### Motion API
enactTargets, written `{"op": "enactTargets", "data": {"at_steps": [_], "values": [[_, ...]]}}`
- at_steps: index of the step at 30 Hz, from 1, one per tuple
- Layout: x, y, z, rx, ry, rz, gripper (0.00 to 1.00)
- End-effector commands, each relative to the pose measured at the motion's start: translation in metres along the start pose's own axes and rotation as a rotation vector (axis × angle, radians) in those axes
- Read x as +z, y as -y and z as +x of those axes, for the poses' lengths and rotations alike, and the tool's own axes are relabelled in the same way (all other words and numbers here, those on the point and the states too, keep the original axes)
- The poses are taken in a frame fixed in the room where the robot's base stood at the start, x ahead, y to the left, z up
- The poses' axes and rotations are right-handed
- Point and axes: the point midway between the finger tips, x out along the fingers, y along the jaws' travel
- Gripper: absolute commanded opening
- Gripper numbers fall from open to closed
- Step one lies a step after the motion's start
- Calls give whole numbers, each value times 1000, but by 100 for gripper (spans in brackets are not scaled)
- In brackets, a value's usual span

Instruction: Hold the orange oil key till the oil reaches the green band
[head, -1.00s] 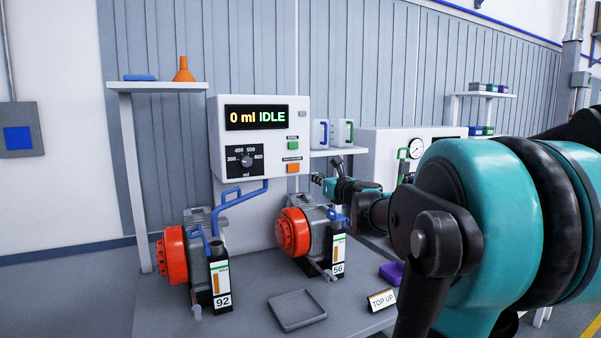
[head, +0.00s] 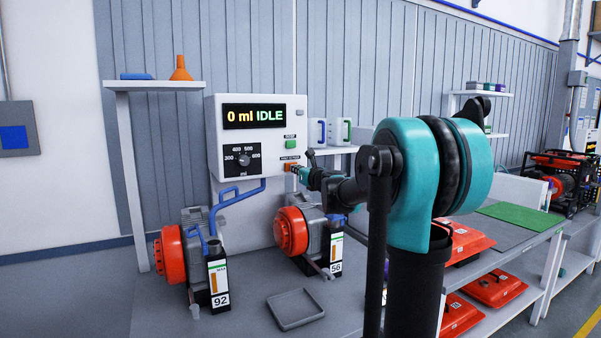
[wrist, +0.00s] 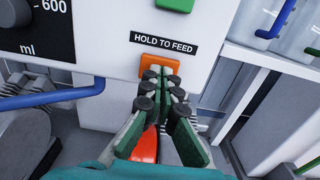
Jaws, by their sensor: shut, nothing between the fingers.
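The orange oil key (wrist: 160,62) sits under the "HOLD TO FEED" label in the wrist view, low on the white dispenser (head: 215,140). My gripper (wrist: 158,74) is shut and empty, its fingertips right at the key's lower face and partly covering it. I cannot tell whether they touch. In the head view my gripper (head: 295,170) also overlaps the key. The display (head: 254,116) reads "0 ml IDLE". The blue spout (head: 235,200) leads down to the pump marked 92 (head: 197,245). Its gauge (head: 218,277) shows orange oil below a green band near the top.
A green key (head: 290,143) is just above the orange one, and a dial (head: 244,160) is to the left. A second pump marked 56 (head: 310,235) stands below my gripper. A grey tray (head: 296,309) lies in front. Red canisters (head: 465,243) are at the right.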

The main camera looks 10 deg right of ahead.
Motion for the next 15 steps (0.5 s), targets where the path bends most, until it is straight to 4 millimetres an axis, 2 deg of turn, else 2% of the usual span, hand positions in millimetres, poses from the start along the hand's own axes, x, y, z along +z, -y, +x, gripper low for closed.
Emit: {"op": "enactTargets", "data": {"at_steps": [15], "values": [[0,0,8,1,0,0,0]]}}
